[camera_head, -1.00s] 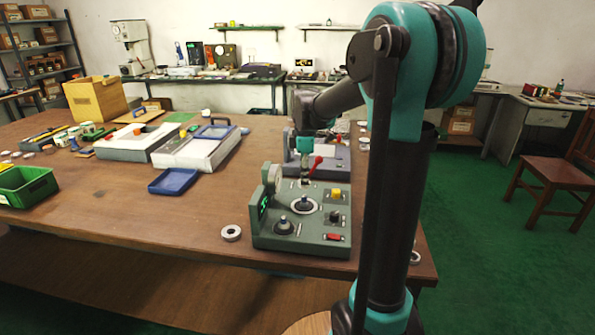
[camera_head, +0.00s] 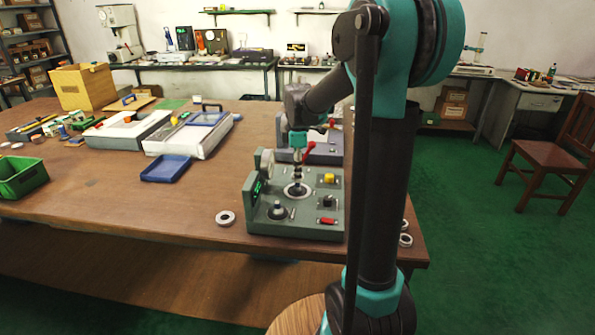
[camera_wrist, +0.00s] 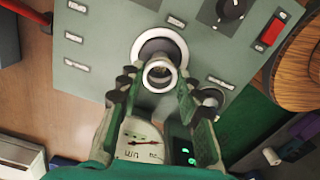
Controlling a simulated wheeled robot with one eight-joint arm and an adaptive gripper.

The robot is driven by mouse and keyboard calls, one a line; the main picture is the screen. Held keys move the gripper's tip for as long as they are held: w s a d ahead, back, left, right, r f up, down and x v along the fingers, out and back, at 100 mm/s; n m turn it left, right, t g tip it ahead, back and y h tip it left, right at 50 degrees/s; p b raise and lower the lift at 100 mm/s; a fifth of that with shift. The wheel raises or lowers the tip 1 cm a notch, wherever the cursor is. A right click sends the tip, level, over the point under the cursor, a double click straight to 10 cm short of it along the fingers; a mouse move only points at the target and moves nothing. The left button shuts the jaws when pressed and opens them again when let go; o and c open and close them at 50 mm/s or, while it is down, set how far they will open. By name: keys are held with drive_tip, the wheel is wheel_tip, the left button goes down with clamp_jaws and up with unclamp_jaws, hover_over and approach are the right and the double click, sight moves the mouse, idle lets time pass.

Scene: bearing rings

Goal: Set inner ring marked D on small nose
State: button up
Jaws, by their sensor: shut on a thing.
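The grey-green fixture (camera_head: 318,222) stands on the wooden bench and carries two dark noses. The rear nose (camera_head: 297,188) stands inside a wide pale ring; the front-left nose (camera_head: 278,209) stands on a dark base. My gripper (camera_head: 297,172) points down right above the rear nose. In the wrist view my gripper (camera_wrist: 157,84) is shut on a small metal ring (camera_wrist: 160,74), held between the fingertips. Behind it shows the wide pale ring (camera_wrist: 178,42) of the fixture. I cannot tell whether the held ring touches the nose. No letter on it is legible.
A loose ring (camera_head: 225,218) lies left of the fixture, and another ring (camera_head: 405,240) lies right, beyond my arm. A blue tray (camera_head: 166,169) sits to the left. A red lever (camera_head: 309,150) and dial gauge (camera_head: 267,164) stand close to my gripper.

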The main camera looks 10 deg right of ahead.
drive_tip(key=shift+f, duration=0.2)
drive_tip(key=shift+f, duration=0.35)
drive_tip(key=shift+f, duration=0.3)
drive_tip(key=shift+f, duration=0.35)
drive_tip(key=shift+f, duration=1.15)
drive_tip(key=o, duration=1.2)
drive_tip(key=shift+o, duration=0.2)
drive_tip(key=shift+r, duration=0.1)
wheel_tip(320, 180, up, 12)
